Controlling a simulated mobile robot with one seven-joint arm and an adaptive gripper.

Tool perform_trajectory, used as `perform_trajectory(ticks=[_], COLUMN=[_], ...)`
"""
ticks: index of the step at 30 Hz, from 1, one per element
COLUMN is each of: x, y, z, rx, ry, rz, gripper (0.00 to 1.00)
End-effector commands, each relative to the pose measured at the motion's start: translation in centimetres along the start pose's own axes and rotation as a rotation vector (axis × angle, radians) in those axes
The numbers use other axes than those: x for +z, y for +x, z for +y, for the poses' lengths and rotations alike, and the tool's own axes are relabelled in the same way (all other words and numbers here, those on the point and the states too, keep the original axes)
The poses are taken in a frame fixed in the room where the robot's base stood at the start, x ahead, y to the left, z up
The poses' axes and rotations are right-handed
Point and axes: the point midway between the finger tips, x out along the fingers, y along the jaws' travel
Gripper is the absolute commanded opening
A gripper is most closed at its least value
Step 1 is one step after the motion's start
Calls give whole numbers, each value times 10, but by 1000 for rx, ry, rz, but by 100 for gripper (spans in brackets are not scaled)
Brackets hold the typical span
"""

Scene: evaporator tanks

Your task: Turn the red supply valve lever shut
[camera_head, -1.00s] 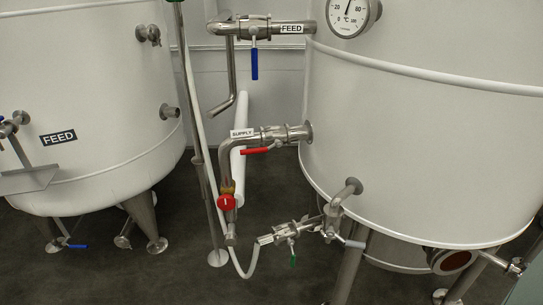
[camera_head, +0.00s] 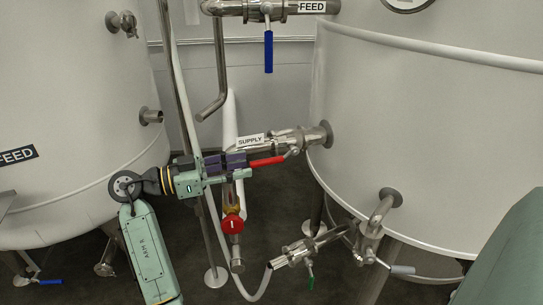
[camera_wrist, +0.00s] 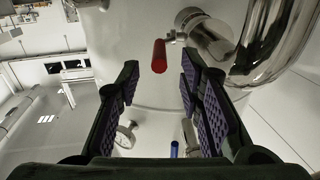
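The red supply valve lever (camera_head: 267,161) points left from its valve on the pipe beside the white "SUPPLY" label (camera_head: 250,140), close below that pipe. My gripper (camera_head: 244,165) has come in from the left, its fingertips near the lever's free end. In the wrist view, the red lever (camera_wrist: 159,56) shows end-on, straight ahead and roughly centred between the tips of my gripper (camera_wrist: 158,82). The fingers are apart with clear room on both sides of the lever. No contact shows. My gripper hides part of the supply pipe in the head view.
A blue-handled feed valve (camera_head: 268,50) hangs above. A round red knob (camera_head: 231,223) sits below my gripper, and a green-handled valve (camera_head: 310,283) lower right. A thin upright pole (camera_head: 183,90) stands behind my arm. Large tanks stand left and right (camera_head: 440,130).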

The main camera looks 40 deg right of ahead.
Motion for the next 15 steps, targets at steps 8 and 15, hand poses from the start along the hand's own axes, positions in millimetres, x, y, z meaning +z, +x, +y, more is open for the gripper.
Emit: perform_trajectory(ticks=[8, 15], x=[-3, -2], y=[53, 86], z=[0, -1], rx=[0, -4], ry=[-2, -1], rz=[0, 0], gripper=[34, 34])
